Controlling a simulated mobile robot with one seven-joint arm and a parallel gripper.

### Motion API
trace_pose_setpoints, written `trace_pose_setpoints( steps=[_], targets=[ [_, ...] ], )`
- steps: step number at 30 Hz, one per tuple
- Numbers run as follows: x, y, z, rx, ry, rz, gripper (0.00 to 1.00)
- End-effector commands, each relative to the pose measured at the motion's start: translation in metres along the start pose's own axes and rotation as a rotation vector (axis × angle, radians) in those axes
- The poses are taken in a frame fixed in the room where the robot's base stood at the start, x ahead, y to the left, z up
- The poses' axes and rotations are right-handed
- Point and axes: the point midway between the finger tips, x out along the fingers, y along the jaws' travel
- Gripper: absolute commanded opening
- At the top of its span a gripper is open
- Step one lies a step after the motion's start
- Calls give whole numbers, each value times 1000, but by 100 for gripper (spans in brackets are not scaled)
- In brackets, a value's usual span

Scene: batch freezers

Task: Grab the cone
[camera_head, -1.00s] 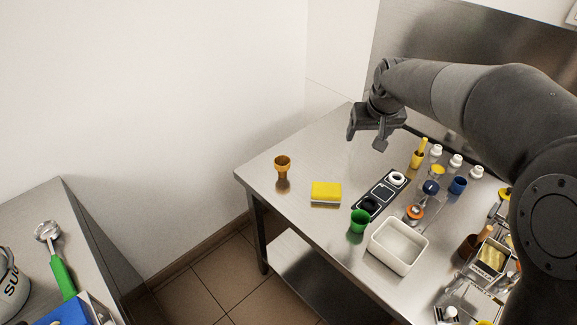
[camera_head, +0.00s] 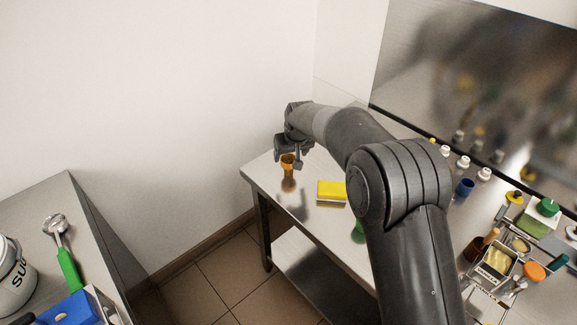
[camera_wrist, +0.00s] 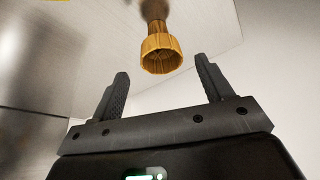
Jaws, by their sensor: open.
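The cone (camera_head: 288,170) is an orange-brown wafer cup standing upright near the far left corner of the steel table (camera_head: 267,177). In the wrist view the cone (camera_wrist: 161,53) shows its ribbed open rim, ahead of and roughly between the two fingertips. My gripper (camera_head: 288,156) is open and empty, right at the cone's upper part in the head view. In the wrist view my gripper (camera_wrist: 161,78) has its black fingers spread wide, with the cone beyond their tips. I cannot tell whether a finger touches it.
A yellow sponge (camera_head: 331,190) lies right of the cone. A green cup (camera_head: 359,232) is mostly hidden behind my arm. A blue cup (camera_head: 465,187) and several white-capped bottles stand farther right. The wall is close behind the table's left corner.

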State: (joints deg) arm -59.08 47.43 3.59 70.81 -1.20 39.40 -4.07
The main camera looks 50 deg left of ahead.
Motion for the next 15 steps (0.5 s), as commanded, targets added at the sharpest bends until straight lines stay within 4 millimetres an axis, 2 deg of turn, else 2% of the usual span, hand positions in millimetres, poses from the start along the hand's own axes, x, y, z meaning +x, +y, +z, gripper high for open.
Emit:
trace_pose_setpoints(
  steps=[4, 12, 15],
  targets=[
    [11, -1, 0, 0, -1, 0, 72],
    [48, -2, 1, 0, -1, 1, 72],
    [53, -2, 0, 0, 1, 1, 72]
  ],
)
